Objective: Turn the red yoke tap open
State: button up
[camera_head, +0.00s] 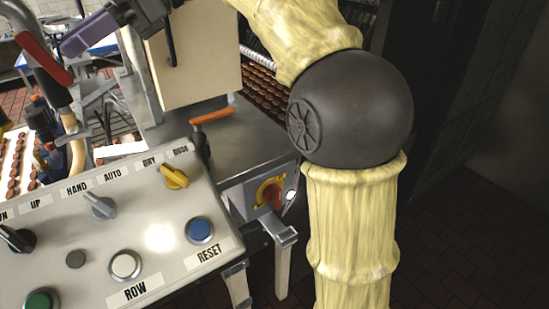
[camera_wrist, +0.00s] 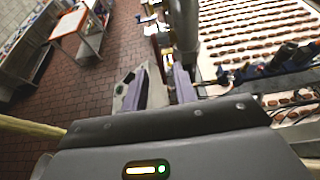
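Two red-handled levers show in the head view, and I cannot tell for certain which is the yoke tap. One is a red handle (camera_head: 44,58) on a grey metal arm at the upper left. The other is an orange-red lever (camera_head: 212,116) on a dark stem behind the button panel. My gripper (camera_wrist: 160,88) shows two purple-grey fingers with a gap between them in the wrist view, and I see nothing held. In the head view a purple finger (camera_head: 90,35) is at the upper left, just right of the red handle in the picture; contact is unclear.
A button panel (camera_head: 110,235) with knobs and buttons fills the lower left. A red switch on a yellow plate (camera_head: 270,193) sits beyond it. A cream box (camera_head: 193,58) stands at the top. Rows of brown pieces (camera_wrist: 255,40) lie on a conveyor. Brick-red floor (camera_wrist: 85,95) is open at left.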

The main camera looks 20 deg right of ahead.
jog(key=p+v, duration=0.2)
jog(key=v, duration=1.3)
jog(key=shift+w+d, duration=0.25)
jog(key=shift+d, duration=0.05)
